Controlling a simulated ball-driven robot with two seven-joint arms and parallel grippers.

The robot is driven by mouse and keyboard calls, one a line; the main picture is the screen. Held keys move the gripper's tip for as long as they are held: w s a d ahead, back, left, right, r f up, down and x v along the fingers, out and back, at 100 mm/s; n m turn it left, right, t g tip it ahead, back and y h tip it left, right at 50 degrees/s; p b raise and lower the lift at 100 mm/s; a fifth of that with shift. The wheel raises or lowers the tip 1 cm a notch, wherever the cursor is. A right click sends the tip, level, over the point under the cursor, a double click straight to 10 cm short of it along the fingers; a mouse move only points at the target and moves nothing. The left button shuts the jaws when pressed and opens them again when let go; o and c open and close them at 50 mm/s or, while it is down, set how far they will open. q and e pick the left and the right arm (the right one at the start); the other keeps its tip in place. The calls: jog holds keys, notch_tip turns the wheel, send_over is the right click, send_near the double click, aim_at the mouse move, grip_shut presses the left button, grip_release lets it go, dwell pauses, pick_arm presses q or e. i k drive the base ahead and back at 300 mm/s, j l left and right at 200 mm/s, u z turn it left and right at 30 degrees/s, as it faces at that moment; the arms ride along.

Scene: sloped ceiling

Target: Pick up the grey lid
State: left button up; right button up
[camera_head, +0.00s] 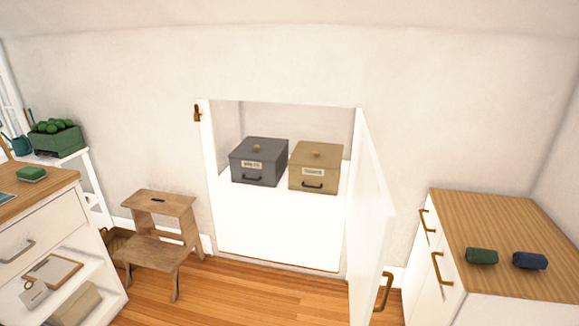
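A dark grey box (258,167) stands on the white floor of an open wall cupboard, on the left side. The grey lid (262,147) lies on top of it and has a small wooden knob. A label and a dark handle are on the box's front. A tan box (314,172) with a similar knobbed lid stands beside it on the right. Neither of my grippers shows in the head view.
The cupboard's white door (372,215) stands open on the right, jutting into the room. A wooden step stool (160,240) stands left of the opening. A white cabinet with a wooden top (490,220) is at right, bearing a green and a blue roll. Wooden floor is clear in front.

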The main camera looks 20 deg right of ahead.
aim_at(252, 147)
jog(key=i+l+z, duration=0.2)
jog(key=l, duration=0.3)
jog(key=i+l+z, duration=0.15)
jog(key=i+l, duration=0.2)
jog(key=l, duration=0.15)
jog(key=i+l+z, duration=0.2)
jog(key=l, duration=0.25)
jog(key=k+j, duration=0.1)
jog(key=j, duration=0.3)
jog(key=j+z, duration=0.1)
jog(key=j, duration=0.3)
jog(key=k+j, duration=0.15)
jog(key=j, duration=0.25)
jog(key=i+j+z, duration=0.15)
jog(key=j, duration=0.3)
jog(key=i+j+z, duration=0.2)
jog(key=j, duration=0.25)
jog(key=j+z, duration=0.15)
jog(key=j, duration=0.3)
